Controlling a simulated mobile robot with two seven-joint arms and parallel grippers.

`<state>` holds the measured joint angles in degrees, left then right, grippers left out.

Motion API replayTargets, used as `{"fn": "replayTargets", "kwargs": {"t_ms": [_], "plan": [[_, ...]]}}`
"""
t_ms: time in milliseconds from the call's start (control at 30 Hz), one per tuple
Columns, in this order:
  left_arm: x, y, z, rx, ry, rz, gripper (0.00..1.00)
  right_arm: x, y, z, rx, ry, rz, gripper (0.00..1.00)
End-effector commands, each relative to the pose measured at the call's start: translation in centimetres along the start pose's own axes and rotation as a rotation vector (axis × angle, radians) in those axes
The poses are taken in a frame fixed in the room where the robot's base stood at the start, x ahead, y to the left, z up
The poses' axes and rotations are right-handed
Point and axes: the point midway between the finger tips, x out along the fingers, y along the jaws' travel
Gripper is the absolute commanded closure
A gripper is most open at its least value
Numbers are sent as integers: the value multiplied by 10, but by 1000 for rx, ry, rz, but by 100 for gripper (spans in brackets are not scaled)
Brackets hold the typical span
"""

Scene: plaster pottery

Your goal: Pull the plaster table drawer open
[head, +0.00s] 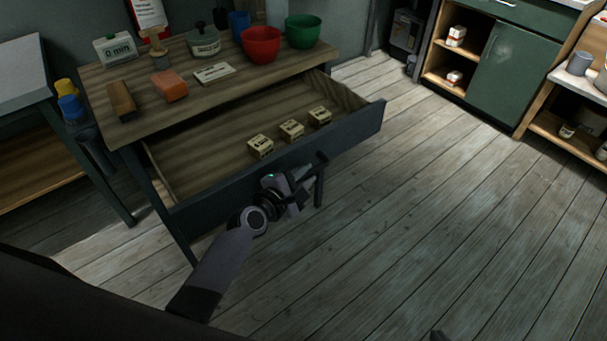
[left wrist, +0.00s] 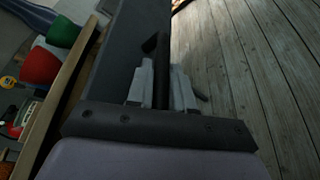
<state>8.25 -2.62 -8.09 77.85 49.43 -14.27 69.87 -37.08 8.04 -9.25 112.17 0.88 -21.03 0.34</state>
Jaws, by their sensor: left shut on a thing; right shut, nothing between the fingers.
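The plaster table (head: 185,107) stands at the upper left in the head view. Its drawer (head: 350,129) is pulled well out, with the wooden inside showing. My left gripper (head: 300,181) is at the dark handle (head: 319,184) on the drawer front and is shut on it. In the left wrist view the two fingers (left wrist: 161,88) sit on either side of the handle bar, beside the dark drawer front (left wrist: 128,55). Only a small dark tip, which seems to be my right gripper (head: 438,336), shows at the bottom edge, away from the table.
Several small labelled boxes (head: 291,129) lie in the drawer. A red bowl (head: 261,46), a green bowl (head: 303,32) and an orange block (head: 170,86) are on the tabletop. A green cabinet (head: 507,75) stands at the upper right. The plank floor before the drawer is clear.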

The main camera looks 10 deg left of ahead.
Motion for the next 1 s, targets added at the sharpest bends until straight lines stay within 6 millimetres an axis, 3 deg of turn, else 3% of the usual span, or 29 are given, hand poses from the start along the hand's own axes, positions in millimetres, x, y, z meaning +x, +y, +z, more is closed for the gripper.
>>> {"fn": "replayTargets", "kwargs": {"t_ms": [467, 500, 533, 833, 1000], "plan": [[0, 0, -1, -1, 3, -1, 100, -1, 0, -2, 0, 3, -1, 100], [0, 0, -1, -1, 3, -1, 76, -1, 0, -2, 0, 4, -1, 100], [0, 0, -1, -1, 3, -1, 73, -1, 0, -3, 0, 5, -1, 100], [-1, 0, -1, 0, 1, 0, 73, -1, -1, -3, 0, 5, -2, 100], [-15, 0, -1, -1, 2, 0, 73, -4, -1, -6, -1, 6, -1, 100]]}}
